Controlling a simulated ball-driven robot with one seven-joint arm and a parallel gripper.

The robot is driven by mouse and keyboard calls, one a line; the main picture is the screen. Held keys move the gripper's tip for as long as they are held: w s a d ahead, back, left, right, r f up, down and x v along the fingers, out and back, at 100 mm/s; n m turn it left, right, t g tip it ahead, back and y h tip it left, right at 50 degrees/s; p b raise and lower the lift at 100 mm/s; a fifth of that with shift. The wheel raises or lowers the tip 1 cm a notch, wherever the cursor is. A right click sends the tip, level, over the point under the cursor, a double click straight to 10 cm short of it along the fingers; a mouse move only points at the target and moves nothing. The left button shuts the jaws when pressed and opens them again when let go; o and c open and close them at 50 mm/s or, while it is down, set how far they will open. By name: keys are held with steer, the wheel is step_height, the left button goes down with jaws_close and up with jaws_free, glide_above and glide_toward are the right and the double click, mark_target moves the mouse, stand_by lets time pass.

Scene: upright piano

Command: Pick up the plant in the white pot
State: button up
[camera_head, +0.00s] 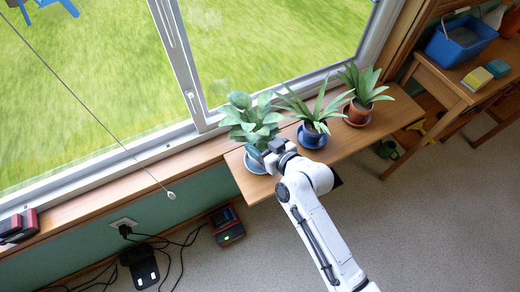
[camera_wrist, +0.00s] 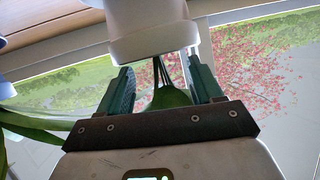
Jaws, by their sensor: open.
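The leftmost plant (camera_head: 250,118) has broad green leaves and stands at the left end of the wooden shelf. Its pot is mostly hidden behind my gripper (camera_head: 264,152) in the head view; a pale saucer edge (camera_head: 250,166) shows below. In the wrist view a white pot (camera_wrist: 150,30) fills the top middle. My gripper (camera_wrist: 160,78) is open, its two dark green fingers apart and pointing at the pot. A green leaf (camera_wrist: 170,97) lies between the fingers in the picture. I cannot tell whether the fingers touch the pot.
A plant in a blue pot (camera_head: 312,134) and one in a terracotta pot (camera_head: 357,113) stand to the right on the same shelf (camera_head: 385,120). The window (camera_head: 190,95) is close behind. A table with a blue bin (camera_head: 460,42) is at the right. Cables lie on the floor at left.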

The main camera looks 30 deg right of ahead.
steer(key=x, duration=0.3)
steer(key=shift+w, duration=0.1)
jaws_close()
stand_by(0.5)
